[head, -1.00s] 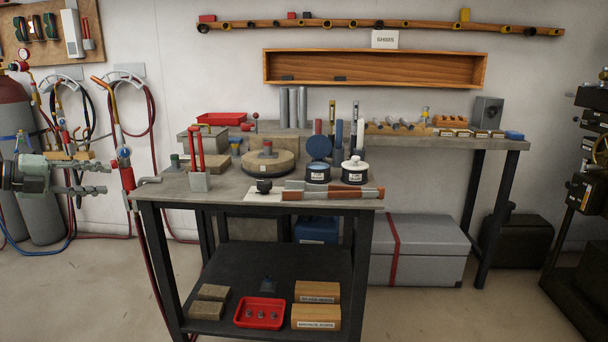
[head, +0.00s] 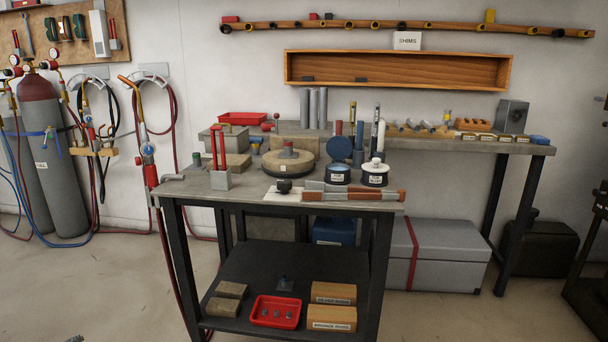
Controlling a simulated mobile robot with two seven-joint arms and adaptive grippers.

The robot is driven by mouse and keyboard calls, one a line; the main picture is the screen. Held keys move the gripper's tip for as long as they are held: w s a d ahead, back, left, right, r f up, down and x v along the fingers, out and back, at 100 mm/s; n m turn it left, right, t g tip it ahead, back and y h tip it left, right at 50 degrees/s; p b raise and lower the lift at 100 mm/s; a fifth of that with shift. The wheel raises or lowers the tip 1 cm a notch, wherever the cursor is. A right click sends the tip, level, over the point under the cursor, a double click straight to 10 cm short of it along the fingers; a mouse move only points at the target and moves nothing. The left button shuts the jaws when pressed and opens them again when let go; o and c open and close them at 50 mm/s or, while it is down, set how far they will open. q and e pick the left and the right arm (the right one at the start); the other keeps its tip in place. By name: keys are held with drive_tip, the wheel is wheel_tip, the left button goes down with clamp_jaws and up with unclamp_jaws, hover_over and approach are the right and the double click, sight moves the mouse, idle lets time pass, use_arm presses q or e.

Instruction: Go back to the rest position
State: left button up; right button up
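Only a small grey tip of my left gripper (head: 68,338) shows, at the bottom left edge of the head view above the bare floor. The rest of that gripper is out of the picture, so its opening cannot be judged. My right gripper is not in view. The steel-topped workbench (head: 185,190) stands in front of me, with nothing of my arms over it.
Gas cylinders (head: 60,185) and hoses stand at the left. A lower shelf (head: 255,262) holds blocks and a red tray (head: 275,312). A grey chest (head: 445,255) sits behind. A dark frame (head: 588,270) is at the right edge. Floor at left is clear.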

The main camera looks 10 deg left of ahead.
use_arm(q)
drive_tip(key=s+f+n+g, duration=0.2)
drive_tip(key=s+f+g, duration=0.1)
drive_tip(key=s, duration=0.8)
drive_tip(key=s+d+f+n+g+h, duration=0.1)
drive_tip(key=s+d+f, duration=0.2)
drive_tip(key=d, duration=0.7)
drive_tip(key=s+d+f+n+h, duration=0.2)
drive_tip(key=d+f, duration=0.5)
drive_tip(key=d, duration=0.4)
drive_tip(key=s+d+f+n+g+h, duration=0.1)
drive_tip(key=d+f, duration=0.4)
drive_tip(key=d, duration=0.5)
drive_tip(key=s+n+h, duration=0.1)
drive_tip(key=s, duration=0.1)
drive_tip(key=shift+s+d+f+g, duration=0.2)
drive_tip(key=shift+s+d+g, duration=0.1)
drive_tip(key=shift+s, duration=0.1)
drive_tip(key=shift+d+h, duration=0.4)
drive_tip(key=shift+d, duration=0.05)
drive_tip(key=shift+c, duration=0.5)
drive_tip(key=shift+w+a, duration=0.1)
